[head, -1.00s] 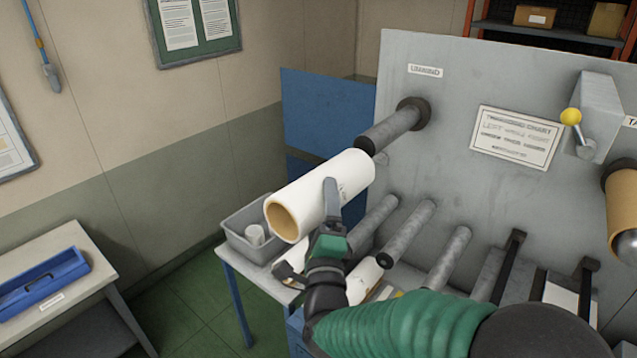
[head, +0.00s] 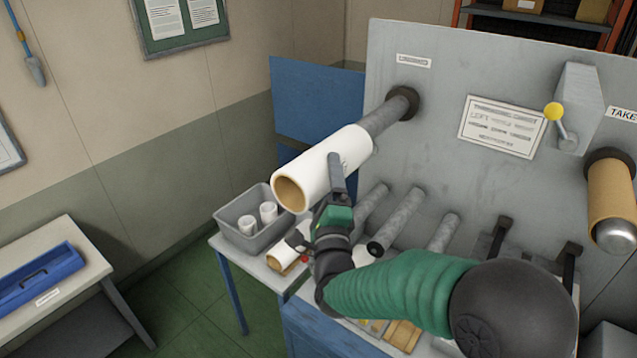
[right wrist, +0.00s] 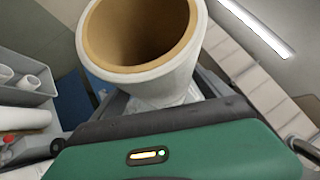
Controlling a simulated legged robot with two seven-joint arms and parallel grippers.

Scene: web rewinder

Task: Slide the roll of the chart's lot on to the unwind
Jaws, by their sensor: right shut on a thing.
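My right gripper (head: 337,178) is shut on a white roll (head: 318,172) with a brown core, its near end open and facing left. The roll also shows in the right wrist view (right wrist: 155,88), where I look into its core. The grey unwind shaft (head: 387,117) sticks out of the machine panel under a small label. The roll is in line with this shaft. The shaft's free end is hidden at the roll's far end, which seems to be around it. The chart (head: 502,125) on the panel shows "LEFT", with other text blurred. My left gripper is not in view.
A grey bin (head: 232,222) with white rolls stands on the table below. Another white roll (head: 288,250) lies near it, partly hidden by my gripper. Bare grey rollers (head: 400,222) stick out below the shaft. A brown roll (head: 612,195) hangs at the right.

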